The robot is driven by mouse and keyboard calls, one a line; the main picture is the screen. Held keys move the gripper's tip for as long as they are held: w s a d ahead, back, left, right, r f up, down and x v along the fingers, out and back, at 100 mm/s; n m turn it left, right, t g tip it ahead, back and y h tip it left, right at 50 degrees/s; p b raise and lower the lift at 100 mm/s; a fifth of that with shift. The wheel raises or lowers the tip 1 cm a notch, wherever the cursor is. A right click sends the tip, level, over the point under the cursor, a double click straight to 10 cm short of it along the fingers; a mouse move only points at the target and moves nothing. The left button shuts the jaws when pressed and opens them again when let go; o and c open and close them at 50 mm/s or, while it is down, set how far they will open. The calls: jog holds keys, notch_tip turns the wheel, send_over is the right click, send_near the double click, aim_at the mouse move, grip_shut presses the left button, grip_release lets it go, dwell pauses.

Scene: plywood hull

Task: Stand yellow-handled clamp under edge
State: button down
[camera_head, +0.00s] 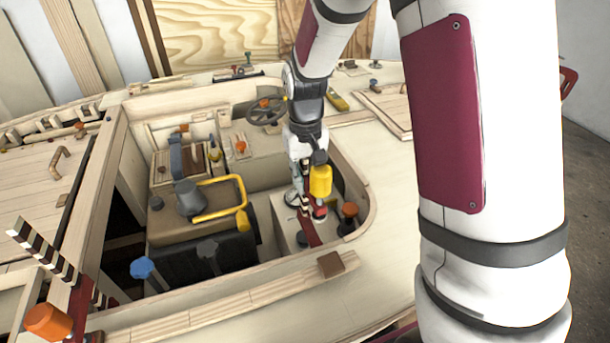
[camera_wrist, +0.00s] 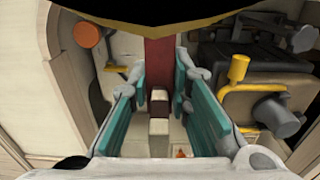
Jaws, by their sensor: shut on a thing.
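The yellow-handled clamp (camera_head: 320,181) is in my gripper (camera_head: 297,193), inside the cockpit opening near its right end. Its yellow handle is up, and its dark red bar (camera_head: 309,228) slants down toward the cockpit floor. In the wrist view the red bar (camera_wrist: 159,65) runs between the teal finger pads of my gripper (camera_wrist: 160,112). A dark, yellow-edged shape, apparently the handle, fills the top of that view. The rounded edge (camera_head: 357,180) of the opening is just right of the clamp. I cannot tell whether the clamp touches it.
An orange-topped knob (camera_head: 349,210) stands close right of the clamp. A seat with a yellow tube frame (camera_head: 242,221) is to the left. A steering wheel (camera_head: 266,110) is behind. A brown block (camera_head: 331,264) lies on the front rim.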

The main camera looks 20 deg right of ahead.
aim_at(323, 211)
jog(key=shift+s+p, duration=0.45)
dwell(1.4)
jog(key=shift+s+p, duration=0.9)
jog(key=shift+s, duration=1.25)
jog(key=shift+s+p, duration=1)
jog(key=shift+s, duration=1.4)
jog(key=c, duration=1.4)
grip_release()
jog(key=shift+f, duration=0.1)
